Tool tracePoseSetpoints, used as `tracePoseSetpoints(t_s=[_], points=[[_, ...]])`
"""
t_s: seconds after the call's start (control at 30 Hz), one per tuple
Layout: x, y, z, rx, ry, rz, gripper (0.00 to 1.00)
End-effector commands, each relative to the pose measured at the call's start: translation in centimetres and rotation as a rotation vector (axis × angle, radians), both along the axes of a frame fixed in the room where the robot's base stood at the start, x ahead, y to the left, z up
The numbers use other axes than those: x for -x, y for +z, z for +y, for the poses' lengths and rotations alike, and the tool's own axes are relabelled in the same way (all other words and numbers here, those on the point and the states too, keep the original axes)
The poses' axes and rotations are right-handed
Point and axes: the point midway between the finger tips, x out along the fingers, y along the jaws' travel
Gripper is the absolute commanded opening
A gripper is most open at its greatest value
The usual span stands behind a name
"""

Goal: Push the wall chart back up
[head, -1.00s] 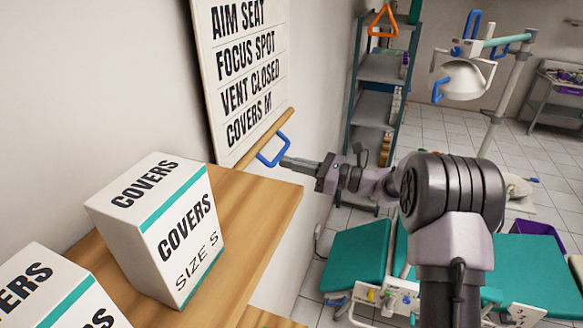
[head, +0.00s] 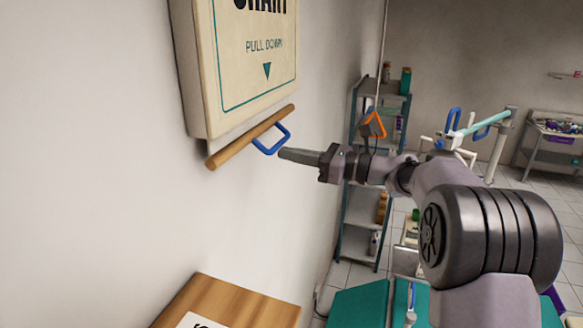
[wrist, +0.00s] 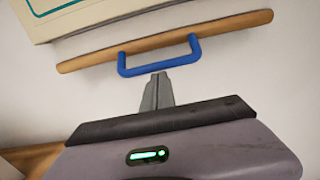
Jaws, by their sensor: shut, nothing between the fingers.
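The wall chart's cream case (head: 245,60), marked "PULL DOWN", hangs on the wall at upper left in the head view. Its wooden bottom bar (head: 235,144) lies just under the case, and no printed sheet shows between them. A blue loop handle (head: 283,141) hangs from the bar; it also shows in the wrist view (wrist: 160,65). My gripper (head: 284,154) is shut and empty, its fingertips right beside the lower part of the handle. In the wrist view the fingertips (wrist: 158,78) sit just below the handle; I cannot tell if they touch it.
A wooden cabinet top (head: 245,303) with part of a white box (head: 203,321) is below. A shelf rack (head: 362,205) stands farther back, with a teal dental chair (head: 357,308) below. The wall around the bar is clear.

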Motion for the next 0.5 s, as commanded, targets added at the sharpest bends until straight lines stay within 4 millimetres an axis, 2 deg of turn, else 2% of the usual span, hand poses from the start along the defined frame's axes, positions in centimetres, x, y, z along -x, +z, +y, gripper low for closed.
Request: tracePoseSetpoints(t_s=[0.03,0.2,0.5], points=[[0.0,1.4,0.0,0.000,0.000,-0.002,0.00],[0.0,3.2,0.0,-0.001,0.000,0.000,0.00],[0.0,4.1,0.0,-0.004,0.000,-0.002,0.00]])
